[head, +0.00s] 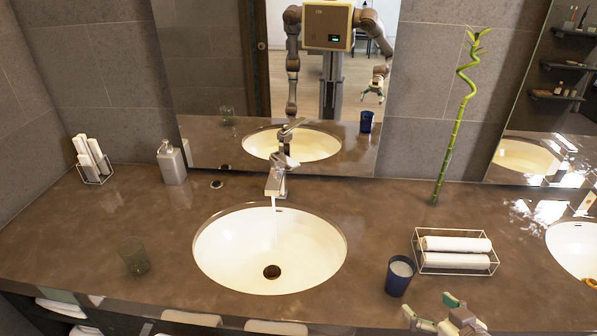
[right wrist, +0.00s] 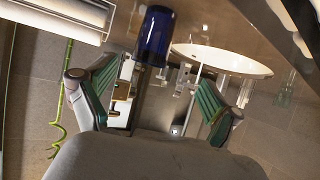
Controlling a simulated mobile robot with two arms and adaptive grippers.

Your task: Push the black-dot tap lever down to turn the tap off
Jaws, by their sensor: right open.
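The silver tap (head: 276,181) stands behind the white basin (head: 215,250), with water (head: 274,222) running from its spout. Its lever (head: 283,158) sits on top and looks tilted up; I cannot make out a black dot on it. My right gripper (head: 432,308) is at the bottom right of the head view, well to the front right of the tap, below the blue cup. In the right wrist view it (right wrist: 155,85) shows its green-padded fingers spread apart with nothing gripped. My left gripper is not directly in view.
A blue cup (head: 398,277) and a wire rack (head: 417,262) with rolled towels stand right of the basin. A green bamboo stalk (head: 450,150) rises behind. A soap dispenser (head: 171,163) and a dark glass (head: 133,256) are left. A mirror (head: 225,80) backs the counter.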

